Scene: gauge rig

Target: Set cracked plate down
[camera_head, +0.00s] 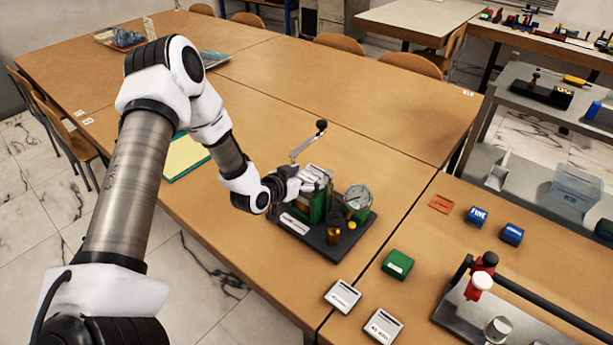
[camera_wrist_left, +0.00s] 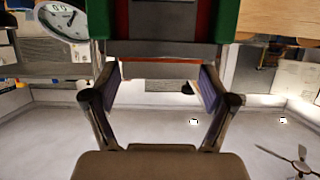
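The gauge rig (camera_head: 325,215), with a black base, green uprights and a crank, stands on the near table. My left gripper (camera_head: 296,184) is at the rig's left side, close to a pale labelled plate (camera_head: 316,174) at its top. I cannot tell whether this plate is cracked. In the left wrist view my left gripper's fingers (camera_wrist_left: 160,82) are spread apart. A grey band with an orange-red edge (camera_wrist_left: 160,61) spans the space at their tips, below the rig's green and grey parts. Whether the fingers press on it is unclear. My right gripper is not in view.
Two pale labelled blocks (camera_head: 342,296), a green block (camera_head: 397,264), blue blocks (camera_head: 477,215) and an orange tag (camera_head: 440,204) lie right of the rig.

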